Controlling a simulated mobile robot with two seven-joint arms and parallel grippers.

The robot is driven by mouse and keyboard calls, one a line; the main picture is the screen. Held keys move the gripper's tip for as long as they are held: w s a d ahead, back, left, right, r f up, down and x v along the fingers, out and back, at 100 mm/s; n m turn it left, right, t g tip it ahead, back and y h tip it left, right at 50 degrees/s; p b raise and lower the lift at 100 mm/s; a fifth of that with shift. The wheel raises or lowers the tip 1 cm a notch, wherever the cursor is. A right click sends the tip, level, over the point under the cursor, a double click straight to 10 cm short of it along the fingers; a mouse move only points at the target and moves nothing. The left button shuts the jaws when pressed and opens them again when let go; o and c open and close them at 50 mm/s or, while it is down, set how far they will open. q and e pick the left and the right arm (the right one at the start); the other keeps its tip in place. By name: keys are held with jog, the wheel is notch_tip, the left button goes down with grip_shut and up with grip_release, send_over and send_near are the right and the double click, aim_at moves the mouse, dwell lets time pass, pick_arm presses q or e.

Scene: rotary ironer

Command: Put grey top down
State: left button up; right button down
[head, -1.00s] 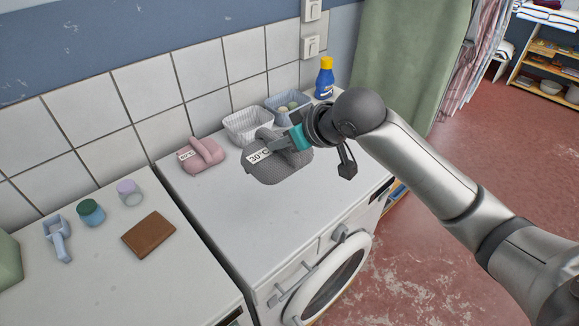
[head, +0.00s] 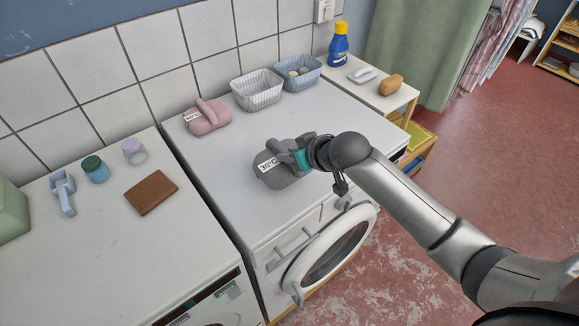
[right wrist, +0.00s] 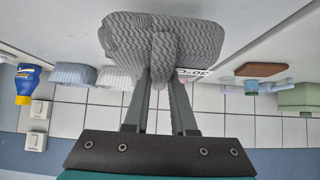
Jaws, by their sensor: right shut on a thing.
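The grey top (head: 278,172) is a folded, ribbed bundle with a white 30°C tag. It is at the front middle of the white washing machine top (head: 235,150). My right gripper (head: 293,155) is shut on its raised fold, reaching in from the right. In the right wrist view the grey top (right wrist: 185,40) sits between the two finger ends (right wrist: 160,75), with its tag partly hidden behind a finger. I cannot tell whether its underside touches the machine top. My left gripper is not in view.
A pink folded garment (head: 206,118) with a tag lies at the back left of the machine top. A white basket (head: 257,92) and a blue basket (head: 302,75) stand along the back. The machine top's left front is clear. A brown block (head: 151,192) lies on the left-hand machine.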

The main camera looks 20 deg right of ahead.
aim_at(290, 166)
jog(key=shift+f, duration=2.15)
jog(key=shift+f+b, duration=0.2)
jog(key=shift+b, duration=0.1)
jog(key=c, duration=0.7)
grip_release()
jog(key=shift+c, duration=0.2)
jog(key=shift+r, duration=0.2)
jog(key=p+v, duration=0.1)
jog(key=v, duration=1.1)
jog(key=shift+p, duration=0.3)
